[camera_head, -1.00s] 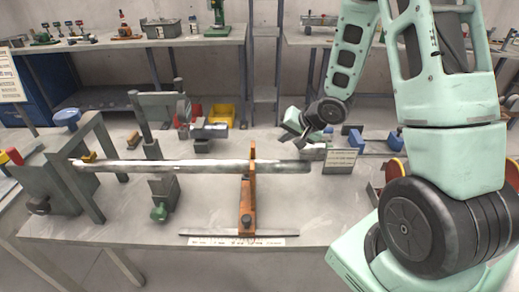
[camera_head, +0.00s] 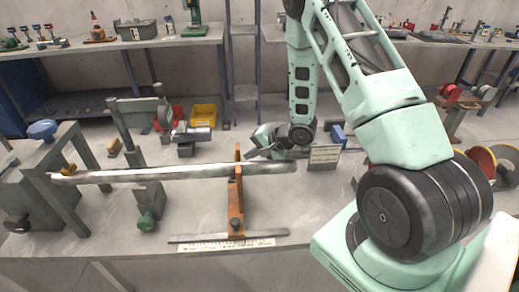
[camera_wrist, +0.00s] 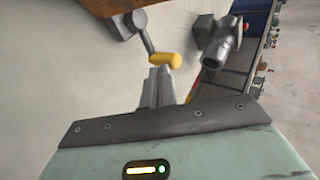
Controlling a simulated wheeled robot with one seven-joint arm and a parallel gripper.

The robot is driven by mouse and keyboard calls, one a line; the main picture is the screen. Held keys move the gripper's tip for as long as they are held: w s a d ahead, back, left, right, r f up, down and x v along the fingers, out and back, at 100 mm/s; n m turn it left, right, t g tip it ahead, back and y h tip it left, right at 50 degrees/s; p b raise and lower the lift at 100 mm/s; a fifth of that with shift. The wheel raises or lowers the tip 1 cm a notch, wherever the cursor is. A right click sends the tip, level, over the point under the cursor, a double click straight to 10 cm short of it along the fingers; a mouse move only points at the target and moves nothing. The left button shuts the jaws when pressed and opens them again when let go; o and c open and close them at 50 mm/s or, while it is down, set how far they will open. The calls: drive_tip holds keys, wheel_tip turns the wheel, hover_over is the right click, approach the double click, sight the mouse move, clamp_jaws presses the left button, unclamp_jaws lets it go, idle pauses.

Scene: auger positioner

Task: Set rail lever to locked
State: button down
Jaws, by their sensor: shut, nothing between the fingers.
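In the wrist view, a small lever with a grey hub and arm (camera_wrist: 142,35) and a yellow end grip (camera_wrist: 166,60) sits beside a brown-orange part at the top edge. I take this for the rail lever; its locked position is not marked here. My gripper (camera_wrist: 162,76) is shut and empty, its fingertips close to the yellow grip; I cannot tell whether they touch. In the head view, my gripper (camera_head: 252,152) is behind the long bar, near the orange stand (camera_head: 237,195). The lever cannot be made out there.
A long metal bar (camera_head: 120,174) spans the bench from the grey frame (camera_head: 82,160) through the orange stand. A label plate (camera_head: 324,156) stands right of my gripper. A grey cylindrical device (camera_wrist: 220,45) stands beyond the lever. A scale strip (camera_head: 228,239) lies in front.

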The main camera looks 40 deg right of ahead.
drive_tip(key=shift+w+a+f, duration=0.2)
drive_tip(key=shift+w+f, duration=0.1)
drive_tip(key=shift+w+r+n+p, duration=0.2)
drive_tip(key=shift+r+n+p, duration=0.1)
drive_tip(key=shift+p, duration=0.75)
drive_tip(key=n+p, duration=0.1)
drive_tip(key=p, duration=0.1)
drive_tip(key=w+g+y+p, duration=0.1)
drive_tip(key=shift+w+a+f+n+y+p, duration=0.1)
drive_tip(key=shift+w+a+n+y+p, duration=0.1)
drive_tip(key=shift+n+y+p, duration=0.15)
drive_tip(key=shift+w+f, duration=0.1)
drive_tip(key=shift+f, duration=0.1)
